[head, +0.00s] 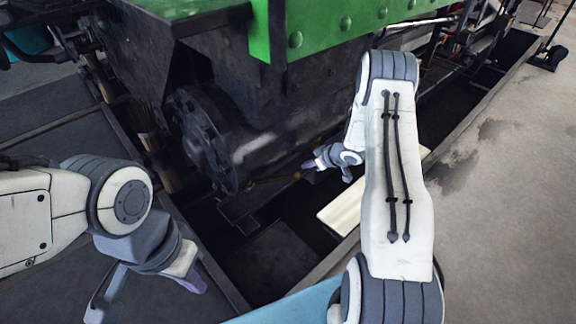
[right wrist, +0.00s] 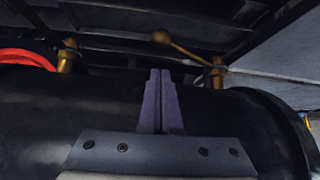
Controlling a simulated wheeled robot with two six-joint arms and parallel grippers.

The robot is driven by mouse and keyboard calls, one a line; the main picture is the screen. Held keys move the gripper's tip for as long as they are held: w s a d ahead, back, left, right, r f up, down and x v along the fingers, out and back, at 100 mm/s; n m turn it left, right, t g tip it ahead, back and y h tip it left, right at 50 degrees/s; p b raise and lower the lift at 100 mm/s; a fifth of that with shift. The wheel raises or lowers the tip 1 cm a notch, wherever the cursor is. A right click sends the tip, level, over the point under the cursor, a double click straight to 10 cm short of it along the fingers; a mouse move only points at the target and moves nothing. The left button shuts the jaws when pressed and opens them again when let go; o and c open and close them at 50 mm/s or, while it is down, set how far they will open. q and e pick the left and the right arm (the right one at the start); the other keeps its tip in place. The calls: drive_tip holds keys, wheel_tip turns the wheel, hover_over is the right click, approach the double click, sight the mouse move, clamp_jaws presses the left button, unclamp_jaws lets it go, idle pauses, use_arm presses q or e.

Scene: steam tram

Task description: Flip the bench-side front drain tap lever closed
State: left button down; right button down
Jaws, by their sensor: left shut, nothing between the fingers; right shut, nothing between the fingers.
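In the right wrist view, a brass drain tap (right wrist: 217,75) stands by the dark cylinder (right wrist: 230,120) at right. Its lever (right wrist: 185,47) slants up and left to a round knob. A second brass tap (right wrist: 68,55) is at left; I cannot tell which is the front one. My right gripper (right wrist: 160,75) is shut and empty, its purple fingertips below the knob and between the taps, apart from both in the picture. In the head view, my right gripper (head: 311,164) is beside the cylinder (head: 255,150), near a small brass knob (head: 297,176). My left gripper (head: 195,282) is shut and empty at lower left.
The green beam (head: 320,25) and dark body of the tram overhang the cylinder. A dark pit (head: 275,260) lies below, with a pale board (head: 343,207) at its right edge. Concrete floor (head: 500,190) is open at right. A red curved part (right wrist: 25,58) shows in the wrist view.

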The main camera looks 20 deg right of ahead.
sight(276, 179)
drive_tip(key=shift+w, duration=0.15)
drive_tip(key=shift+f, duration=0.1)
drive_tip(key=b+x, duration=0.6)
drive_tip(key=x, duration=0.3)
drive_tip(key=shift+a+f, duration=0.1)
drive_tip(key=shift+f, duration=0.15)
drive_tip(key=shift+w+a+f, duration=0.15)
drive_tip(key=shift+w, duration=0.15)
drive_tip(key=shift+s, duration=0.1)
